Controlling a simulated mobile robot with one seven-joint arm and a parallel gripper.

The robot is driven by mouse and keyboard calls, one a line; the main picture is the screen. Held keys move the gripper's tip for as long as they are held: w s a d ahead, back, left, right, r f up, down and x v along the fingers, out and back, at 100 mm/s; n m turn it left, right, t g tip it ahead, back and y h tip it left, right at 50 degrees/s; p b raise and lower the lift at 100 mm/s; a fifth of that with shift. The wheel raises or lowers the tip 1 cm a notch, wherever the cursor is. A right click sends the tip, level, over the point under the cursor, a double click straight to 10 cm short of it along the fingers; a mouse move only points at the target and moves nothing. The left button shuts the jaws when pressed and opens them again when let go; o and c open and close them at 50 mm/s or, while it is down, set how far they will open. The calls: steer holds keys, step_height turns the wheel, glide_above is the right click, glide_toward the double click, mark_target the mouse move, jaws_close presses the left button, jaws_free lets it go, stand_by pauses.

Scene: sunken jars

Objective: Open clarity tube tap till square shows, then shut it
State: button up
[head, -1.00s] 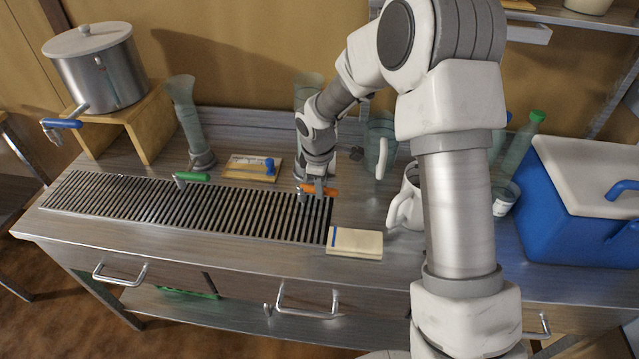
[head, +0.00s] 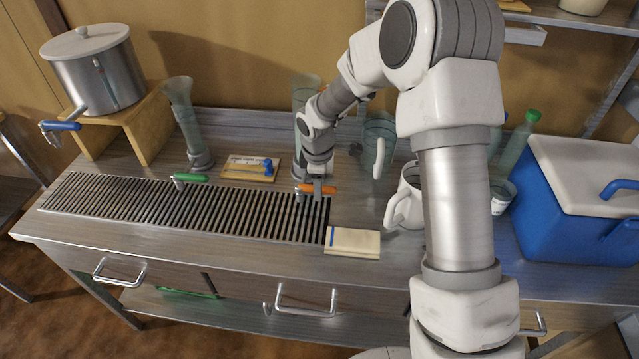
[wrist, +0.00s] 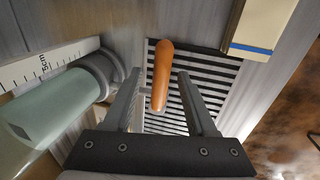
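A tall clear tube (head: 305,92) stands at the back of the counter, partly hidden behind my arm. Its orange tap handle (head: 327,189) points right over the drain grating. In the wrist view the orange handle (wrist: 161,75) lies between the two fingers of my gripper (wrist: 159,88), with gaps on both sides. My gripper (head: 318,186) is open around it. The wrist view also shows the pale green tube (wrist: 50,108) with a grey collar and a white scale strip marked 5cm. No square shows. A second tube (head: 186,115) with a green tap handle (head: 189,177) stands left.
A steel pot (head: 98,75) with a blue-handled tap sits on a wooden stand at left. A small board (head: 247,171) lies between the tubes. A cream pad (head: 353,242), a white mug (head: 405,200) and a blue cooler (head: 575,215) are to the right. The grating (head: 150,206) is clear.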

steer(key=s+r+p, duration=0.1)
steer(key=r, duration=0.7)
steer(key=s+r+p, duration=0.1)
steer(key=s+r, duration=0.1)
steer(key=r, duration=0.7)
steer(key=shift+s+a, duration=0.25)
steer(key=shift+a, duration=0.05)
steer(key=s+d+r+m+t, duration=0.2)
steer(key=s+d+r+m, duration=0.55)
steer(key=s+r, duration=0.4)
steer(key=s+d+f+m+t, duration=0.1)
steer(key=s+d+m, duration=0.2)
steer(key=s+m, duration=0.5)
steer(key=s, duration=0.6)
steer(key=shift+s, duration=0.3)
